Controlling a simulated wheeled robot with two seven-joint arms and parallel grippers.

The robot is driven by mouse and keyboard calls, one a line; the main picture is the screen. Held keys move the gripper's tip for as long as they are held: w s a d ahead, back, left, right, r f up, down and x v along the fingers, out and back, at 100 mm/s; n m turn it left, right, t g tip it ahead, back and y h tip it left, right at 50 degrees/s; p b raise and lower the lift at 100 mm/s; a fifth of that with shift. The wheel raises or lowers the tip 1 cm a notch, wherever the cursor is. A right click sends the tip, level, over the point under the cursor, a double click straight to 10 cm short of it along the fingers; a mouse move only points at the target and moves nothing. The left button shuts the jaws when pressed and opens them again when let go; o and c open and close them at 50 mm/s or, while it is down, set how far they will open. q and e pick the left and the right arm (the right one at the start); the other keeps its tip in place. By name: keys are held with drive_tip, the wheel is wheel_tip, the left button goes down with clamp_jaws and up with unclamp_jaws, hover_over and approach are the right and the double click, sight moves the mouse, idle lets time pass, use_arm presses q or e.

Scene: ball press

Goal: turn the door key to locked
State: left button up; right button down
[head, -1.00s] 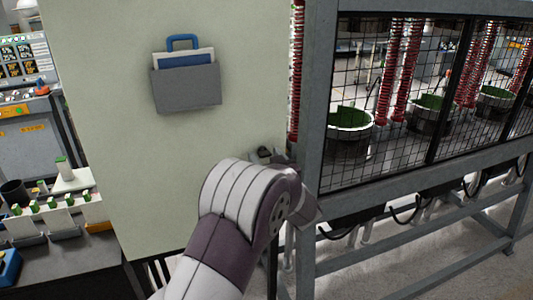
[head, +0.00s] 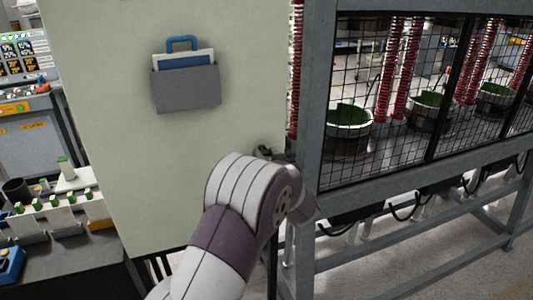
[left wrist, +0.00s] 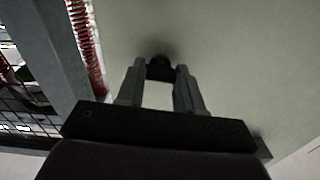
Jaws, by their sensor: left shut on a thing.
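The door (head: 215,190) is a pale grey-green panel that fills the left middle of the head view; it also shows in the left wrist view (left wrist: 235,60). The door key (left wrist: 160,68) is a small dark piece against the door in the left wrist view. My left gripper (left wrist: 160,73) is shut on it, one finger on each side. In the head view my left arm reaches the door's right edge, and its wrist hides most of the gripper and key. The key's exact turn angle cannot be told. My right gripper is in neither view.
A grey file holder (head: 187,88) with a blue-handled folder hangs on the door. A grey-framed machine with a mesh guard (head: 385,100) stands close on the right. A bench (head: 70,262) with green-topped parts is at the left.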

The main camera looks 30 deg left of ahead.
use_arm(q)
drive_tip(key=m+p, duration=0.3)
drive_tip(key=shift+r, duration=0.3)
drive_tip(key=m+p, duration=0.4)
drive_tip(key=m, duration=0.1)
drive_tip(key=m+p, duration=0.3)
drive_tip(key=m, duration=0.1)
drive_tip(key=shift+f, duration=0.1)
drive_tip(key=shift+f+m+p, duration=0.15)
drive_tip(key=shift+m+p, duration=1.2)
drive_tip(key=shift+m, duration=0.85)
drive_tip(key=o, duration=1)
drive_tip(key=shift+o, duration=0.2)
drive_tip(key=shift+f, duration=0.1)
